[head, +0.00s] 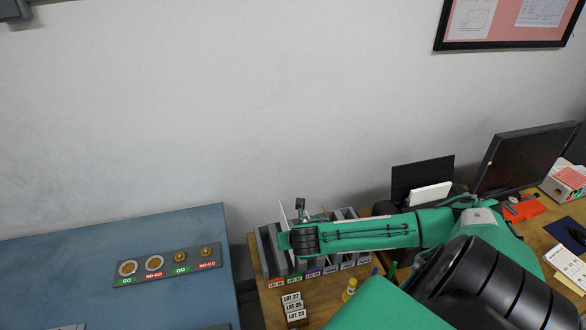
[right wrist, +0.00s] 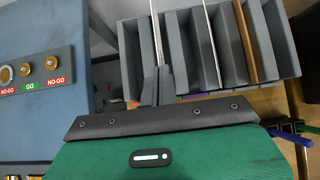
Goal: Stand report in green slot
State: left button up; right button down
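A grey slotted sorter (head: 262,252) stands on the wooden desk, with coloured labels along its front. The green label (head: 295,279) is second from the left. My right gripper (right wrist: 156,72) is over the sorter's left part, its fingers closed on a thin white report (right wrist: 156,32) seen nearly edge-on. The report also shows in the head view (head: 284,213), upright and slightly tilted. My arm hides part of the sorter in the head view. I cannot tell which slot the report is over, or whether its lower edge is inside. My left gripper is out of view.
Other slots hold a white sheet (right wrist: 210,40) and a brown folder (right wrist: 244,40). A lot sign (head: 293,307) and a yellow bottle (head: 349,290) stand in front. A blue bench (head: 60,280) with a gauge plate (head: 133,280) is at left; a monitor (head: 525,158) at right.

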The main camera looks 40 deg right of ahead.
jog(key=shift+f+b, duration=1.2)
jog(key=shift+f, duration=1.8)
jog(key=c, duration=1.6)
grip_release()
jog(key=shift+r, duration=0.1)
jog(key=b+v, duration=0.2)
jog(key=v, duration=1.1)
jog(key=shift+s+a+r+b, duration=0.1)
jog(key=shift+s+r+b, duration=0.15)
jog(key=shift+b, duration=0.1)
jog(key=shift+f, duration=0.1)
